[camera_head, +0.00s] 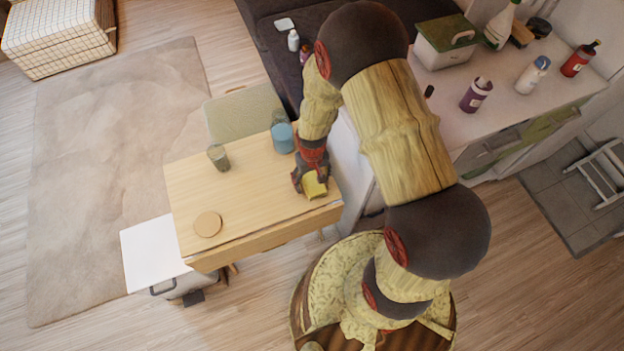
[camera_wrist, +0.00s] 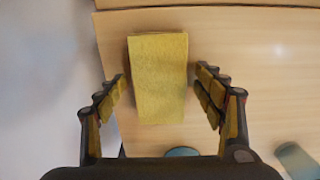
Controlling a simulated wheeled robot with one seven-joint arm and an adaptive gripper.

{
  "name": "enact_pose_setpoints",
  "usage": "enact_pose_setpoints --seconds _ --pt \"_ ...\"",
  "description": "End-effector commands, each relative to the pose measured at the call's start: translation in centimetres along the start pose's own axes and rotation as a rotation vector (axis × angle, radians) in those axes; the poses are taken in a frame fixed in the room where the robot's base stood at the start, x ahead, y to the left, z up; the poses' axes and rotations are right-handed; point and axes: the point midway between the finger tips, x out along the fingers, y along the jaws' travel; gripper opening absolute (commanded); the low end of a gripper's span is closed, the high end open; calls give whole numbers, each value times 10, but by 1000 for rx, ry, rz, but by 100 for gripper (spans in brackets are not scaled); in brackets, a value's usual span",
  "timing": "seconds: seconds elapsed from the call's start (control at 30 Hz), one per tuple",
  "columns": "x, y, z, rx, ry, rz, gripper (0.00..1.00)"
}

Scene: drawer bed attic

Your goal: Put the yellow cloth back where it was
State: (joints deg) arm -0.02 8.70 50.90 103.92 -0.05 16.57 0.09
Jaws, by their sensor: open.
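The yellow cloth (camera_head: 316,187) lies on the wooden table, near its right edge. In the wrist view the cloth (camera_wrist: 158,75) is a flat yellow rectangle between and beyond my fingers. My gripper (camera_head: 308,184) is over the cloth at the table's right side. In the wrist view my gripper (camera_wrist: 166,88) is open, with one finger on each side of the cloth and a gap to each. Part of the cloth is hidden by my gripper in the head view.
The table (camera_head: 240,205) also holds a blue container (camera_head: 283,138), a glass (camera_head: 219,157) and a round coaster (camera_head: 208,224). A counter (camera_head: 440,105) with bottles and a green-lidded box (camera_head: 445,42) stands to the right. The table's middle is clear.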

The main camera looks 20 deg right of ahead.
Motion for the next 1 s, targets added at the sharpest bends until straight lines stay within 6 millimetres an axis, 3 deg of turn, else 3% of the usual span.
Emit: enact_pose_setpoints --seconds 0.5,0.83,0.93,1.0 --pt "-97 0 -1 0 4 0 69" --pt "-135 0 -4 0 18 0 69" --pt "-175 0 -11 0 62 0 69" --pt "-216 0 -12 0 105 0 69"
